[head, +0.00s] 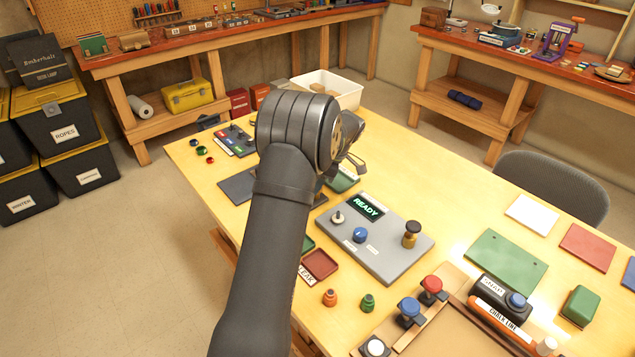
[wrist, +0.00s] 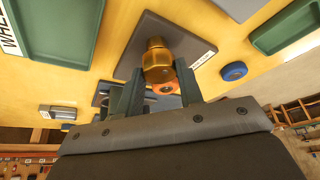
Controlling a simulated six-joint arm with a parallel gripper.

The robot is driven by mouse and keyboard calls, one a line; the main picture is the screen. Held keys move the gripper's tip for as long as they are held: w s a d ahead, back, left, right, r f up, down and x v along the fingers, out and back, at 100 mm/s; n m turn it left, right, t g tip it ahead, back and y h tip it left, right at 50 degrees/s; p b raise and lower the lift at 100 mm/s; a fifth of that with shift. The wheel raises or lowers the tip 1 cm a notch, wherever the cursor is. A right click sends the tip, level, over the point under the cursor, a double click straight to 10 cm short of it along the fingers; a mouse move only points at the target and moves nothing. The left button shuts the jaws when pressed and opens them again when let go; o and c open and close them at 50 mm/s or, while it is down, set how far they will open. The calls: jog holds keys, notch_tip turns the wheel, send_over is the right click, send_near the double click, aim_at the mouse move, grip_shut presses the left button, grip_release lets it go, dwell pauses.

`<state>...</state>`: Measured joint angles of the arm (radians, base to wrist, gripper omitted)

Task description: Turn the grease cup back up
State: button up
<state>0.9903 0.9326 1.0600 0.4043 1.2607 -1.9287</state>
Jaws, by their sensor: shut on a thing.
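The grease cup appears to be the brass-coloured, stepped round piece (wrist: 158,52) in the wrist view. It sits between the two dark fingers of my gripper (wrist: 160,70), which is shut on it. An orange, ring-like part (wrist: 163,89) shows just below the brass in the picture. Behind the cup is a dark grey plate (wrist: 180,35) with a white label; I cannot tell whether the cup touches it. In the head view my arm hides the cup and the fingertips. Part of the dark plate (head: 236,187) shows left of the arm.
A grey panel (head: 388,262) with a lit READY display, a blue knob and a brass-and-dark knob (head: 411,234) stands right of my arm. A red tray (head: 320,264), small orange and green pieces, and a white bin (head: 333,85) are nearby. A blue disc (wrist: 233,71) lies near the gripper.

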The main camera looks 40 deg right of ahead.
dwell(0.4)
jog(key=o, duration=1)
jog(key=v, duration=1.7)
jog(key=shift+r, duration=0.15)
jog(key=shift+d, duration=0.1)
jog(key=x, duration=1.7)
jog(key=shift+f, duration=0.2)
